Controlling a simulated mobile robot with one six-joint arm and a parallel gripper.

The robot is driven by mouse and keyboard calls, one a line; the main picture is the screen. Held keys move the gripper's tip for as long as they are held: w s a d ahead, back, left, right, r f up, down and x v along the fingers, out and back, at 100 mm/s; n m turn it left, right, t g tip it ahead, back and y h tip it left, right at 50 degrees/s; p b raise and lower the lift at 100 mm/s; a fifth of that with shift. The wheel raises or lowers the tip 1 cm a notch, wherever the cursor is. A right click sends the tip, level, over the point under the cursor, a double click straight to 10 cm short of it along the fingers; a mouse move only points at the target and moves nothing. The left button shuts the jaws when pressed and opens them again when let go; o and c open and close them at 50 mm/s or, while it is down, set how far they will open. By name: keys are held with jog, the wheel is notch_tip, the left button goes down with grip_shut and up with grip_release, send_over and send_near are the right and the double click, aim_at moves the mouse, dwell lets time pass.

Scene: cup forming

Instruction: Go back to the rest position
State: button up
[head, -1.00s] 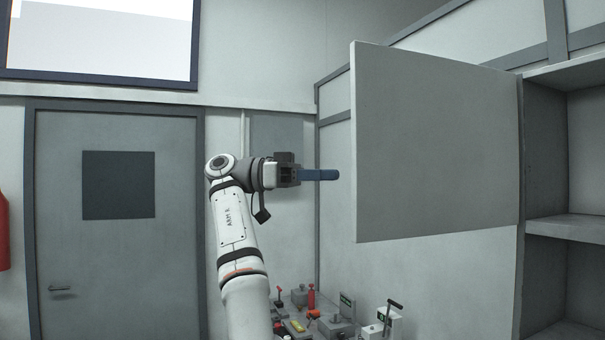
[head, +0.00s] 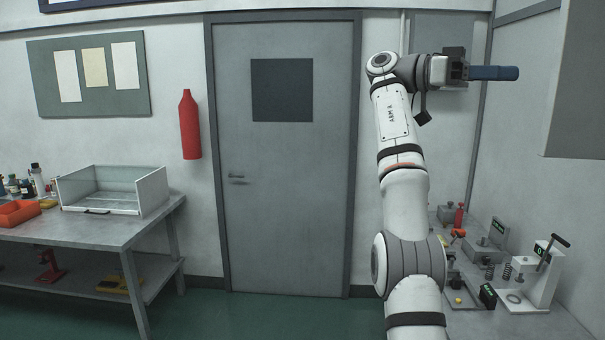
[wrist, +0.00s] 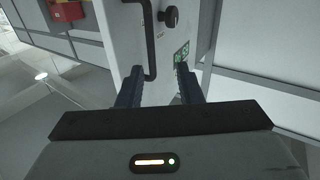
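My gripper (head: 494,73) is raised high at the end of my upright arm, in the right part of the head view, and points right. In the head view its blue fingers overlap each other. In the wrist view the two dark fingers (wrist: 158,88) stand apart with nothing between them.
A grey door (head: 285,200) is left of my arm. A bench (head: 100,235) with a clear-walled box (head: 115,190) stands at the left. At the lower right a worktop holds a lever press (head: 540,275) and small tools. A grey panel (head: 590,90) hangs at the right.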

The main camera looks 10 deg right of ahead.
jog(key=w+d+n+t+h, duration=0.25)
jog(key=w+n+t, duration=0.2)
jog(key=n, duration=0.35)
jog(key=a+f+n+t+y+b, duration=0.2)
jog(key=a+f+n+t+y, duration=0.3)
jog(key=f+n+t, duration=0.75)
jog(key=s+a+f+n+y, duration=0.2)
jog(key=s+a+f, duration=0.5)
jog(key=f, duration=0.5)
jog(key=s+a+f+n+y+b, duration=0.1)
jog(key=s+a+f+y, duration=0.4)
jog(key=f, duration=0.8)
jog(key=s+a+f+n+y, duration=0.3)
jog(key=s+a+f, duration=0.6)
jog(key=f, duration=0.3)
jog(key=shift+s+a+f+g, duration=0.3)
jog(key=shift+a+f+g, duration=0.1)
jog(key=shift+a, duration=0.45)
